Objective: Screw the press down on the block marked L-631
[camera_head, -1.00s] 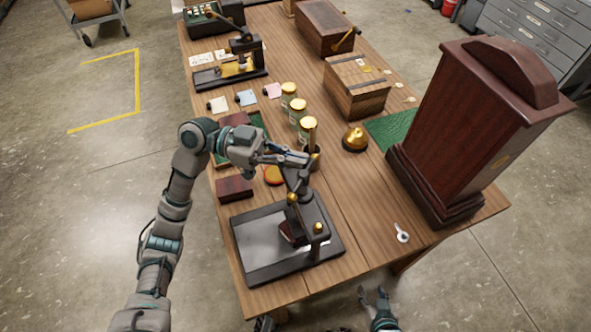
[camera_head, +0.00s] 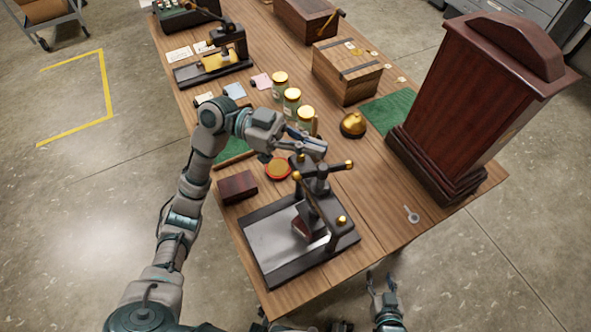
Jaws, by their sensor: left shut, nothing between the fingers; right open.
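A black press (camera_head: 322,205) with a brass-tipped screw bar (camera_head: 322,170) stands on a dark tray-like base (camera_head: 262,243) at the table's near end. A dark red block (camera_head: 303,228) sits under the press; I cannot read any mark on it. Another dark red block (camera_head: 237,187) lies behind the base, to the left. My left gripper (camera_head: 318,150) is shut and empty, just above and behind the screw bar; I cannot tell whether it touches it. My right gripper (camera_head: 383,285) is open and empty, low in front of the table's near edge.
Gold-lidded jars (camera_head: 291,100), an orange-rimmed round dish (camera_head: 278,168) and a brass bell (camera_head: 353,124) stand behind the press. A tall dark wooden case (camera_head: 470,110) rises on the right. A small key-like item (camera_head: 412,214) lies on bare table right of the press.

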